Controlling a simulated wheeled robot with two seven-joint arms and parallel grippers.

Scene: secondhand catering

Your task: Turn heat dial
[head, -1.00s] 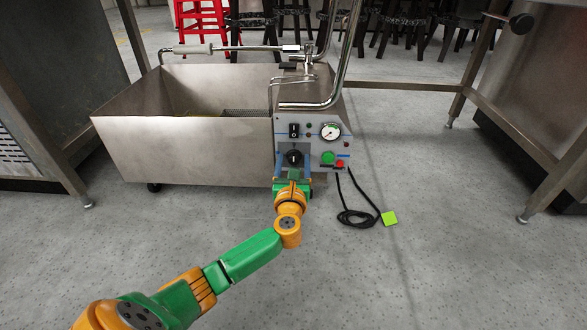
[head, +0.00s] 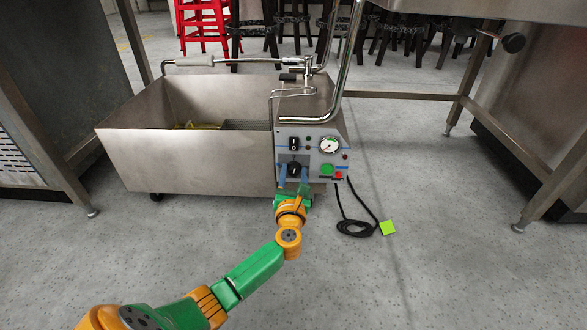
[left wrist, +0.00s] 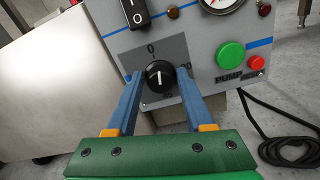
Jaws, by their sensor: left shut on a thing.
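The heat dial (head: 294,170) is a round black knob on the grey control panel of the steel fryer-like unit. In the left wrist view the dial (left wrist: 160,77) has a white pointer line that stands nearly upright, a little below the printed 0. My left gripper (head: 293,174) has its two blue fingers on either side of the knob, shut on it. The right fingertip partly covers the printed scale. My right gripper is not in view.
The panel has a black rocker switch (left wrist: 135,13) above the dial, and a green button (left wrist: 231,55) and red button (left wrist: 256,62) to its right. A black cable (head: 352,226) with a lime-green tag lies on the floor. Steel tables flank the unit.

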